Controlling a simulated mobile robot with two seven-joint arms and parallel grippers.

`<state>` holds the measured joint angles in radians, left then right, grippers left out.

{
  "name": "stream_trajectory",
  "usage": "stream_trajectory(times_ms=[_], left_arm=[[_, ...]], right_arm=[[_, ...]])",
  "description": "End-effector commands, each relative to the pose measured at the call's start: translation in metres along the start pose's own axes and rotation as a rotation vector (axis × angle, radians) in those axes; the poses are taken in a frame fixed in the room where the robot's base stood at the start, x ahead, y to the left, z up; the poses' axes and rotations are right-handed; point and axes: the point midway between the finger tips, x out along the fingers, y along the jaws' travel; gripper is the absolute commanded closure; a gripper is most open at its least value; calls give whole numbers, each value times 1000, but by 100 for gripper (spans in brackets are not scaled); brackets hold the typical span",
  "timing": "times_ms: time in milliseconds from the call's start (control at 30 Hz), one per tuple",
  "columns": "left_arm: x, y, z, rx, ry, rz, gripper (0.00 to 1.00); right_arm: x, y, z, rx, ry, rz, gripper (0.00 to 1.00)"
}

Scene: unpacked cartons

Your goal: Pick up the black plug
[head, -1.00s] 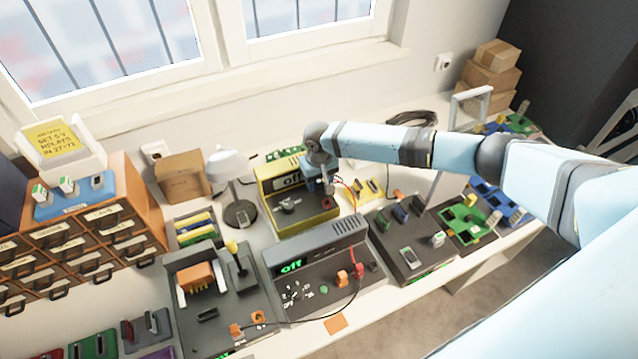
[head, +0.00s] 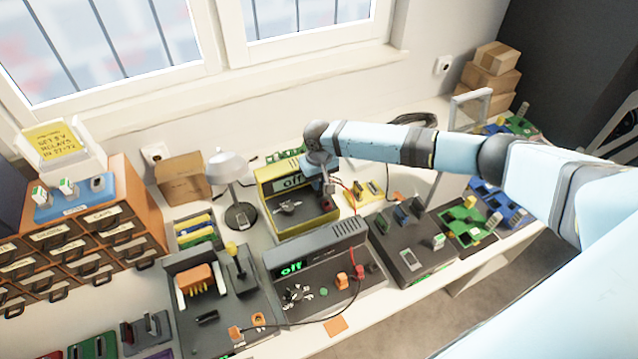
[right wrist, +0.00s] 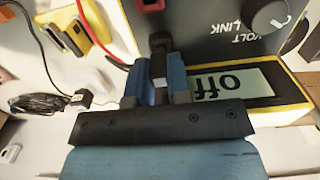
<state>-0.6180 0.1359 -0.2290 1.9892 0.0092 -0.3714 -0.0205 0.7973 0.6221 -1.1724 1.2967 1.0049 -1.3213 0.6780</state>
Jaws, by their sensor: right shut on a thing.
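My right gripper (head: 328,186) is over the front right part of the yellow power supply (head: 268,175), whose display reads "off". In the right wrist view my right gripper (right wrist: 161,72) has its two blue fingers shut on the black plug (right wrist: 159,64), which shows as a small dark block between them. Whether the plug touches the supply is unclear. A red plug or socket (right wrist: 150,5) shows just beyond the fingertips. My left gripper is not in view.
A grey power supply (head: 280,254), also reading "off", stands in front, with red and orange plugs (head: 343,280). A white lamp (head: 226,168) stands left of the yellow supply. A dark station (head: 412,262) is to the right, and cables run behind the gripper.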

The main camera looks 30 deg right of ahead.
Motion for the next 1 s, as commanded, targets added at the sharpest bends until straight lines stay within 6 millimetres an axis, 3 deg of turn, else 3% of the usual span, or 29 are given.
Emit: stream_trajectory(times_ms=[167,400,600,800,1000], left_arm=[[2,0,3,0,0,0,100],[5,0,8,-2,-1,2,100],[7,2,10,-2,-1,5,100],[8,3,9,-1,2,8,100],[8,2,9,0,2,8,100]], right_arm=[[-36,0,-1,0,4,-2,100],[-108,0,0,-1,6,-1,100],[-156,0,0,-2,3,-1,100],[-181,0,0,0,2,0,100],[-188,0,0,0,1,0,100]])
